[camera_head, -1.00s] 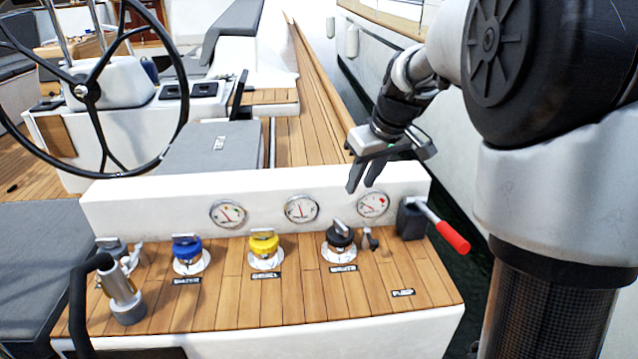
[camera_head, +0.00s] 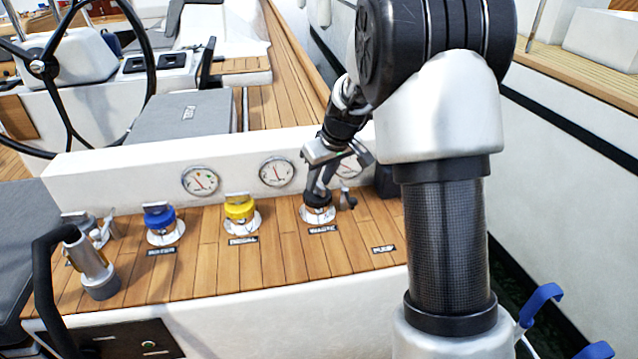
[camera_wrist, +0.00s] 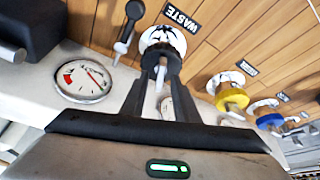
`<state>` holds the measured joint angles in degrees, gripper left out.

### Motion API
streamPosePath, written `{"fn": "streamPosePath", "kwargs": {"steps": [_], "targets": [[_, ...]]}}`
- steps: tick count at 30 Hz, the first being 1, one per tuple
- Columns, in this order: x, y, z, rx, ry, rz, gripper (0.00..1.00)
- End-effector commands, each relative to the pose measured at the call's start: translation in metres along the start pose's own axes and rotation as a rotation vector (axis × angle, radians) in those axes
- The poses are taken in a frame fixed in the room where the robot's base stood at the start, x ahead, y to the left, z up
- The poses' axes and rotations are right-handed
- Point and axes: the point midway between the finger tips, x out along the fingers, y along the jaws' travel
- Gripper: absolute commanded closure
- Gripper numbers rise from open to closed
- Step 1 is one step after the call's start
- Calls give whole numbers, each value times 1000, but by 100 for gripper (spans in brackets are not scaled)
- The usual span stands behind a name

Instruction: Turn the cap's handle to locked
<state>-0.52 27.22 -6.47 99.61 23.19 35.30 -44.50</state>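The black cap (camera_head: 317,199) labelled WASTE sits on a round metal deck flange on the teak top. Its metal handle is mostly hidden behind my fingers in the head view. In the wrist view the black cap (camera_wrist: 161,58) shows just beyond my fingertips, and its silver handle (camera_wrist: 161,77) stands upright between them. My gripper (camera_head: 319,190) is directly above the cap, pointing down. In the wrist view my gripper (camera_wrist: 158,80) has its two fingers apart, one each side of the handle; I cannot tell whether either touches it.
The yellow cap (camera_head: 240,207) and blue cap (camera_head: 159,218) stand to the left. A small black-knobbed fitting (camera_head: 347,199) is close at the cap's right. The white wall with gauges (camera_head: 277,172) rises behind. A winch handle (camera_head: 62,240) stands front left.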

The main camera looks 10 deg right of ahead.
Motion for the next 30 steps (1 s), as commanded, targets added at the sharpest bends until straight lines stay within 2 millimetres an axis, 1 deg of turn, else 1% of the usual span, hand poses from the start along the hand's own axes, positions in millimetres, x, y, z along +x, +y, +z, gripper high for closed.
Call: {"fn": "streamPosePath", "kwargs": {"steps": [3, 11, 14, 16, 25, 30], "targets": [[6, 0, 0, 0, 0, 0, 72], [6, 0, 0, 0, 1, 0, 72], [6, 0, 0, 0, 1, 0, 87], [6, 0, 0, 0, 0, 0, 99], [6, 0, 0, 11, 0, 5, 100], [4, -2, -1, 61, -1, 25, 100]]}}
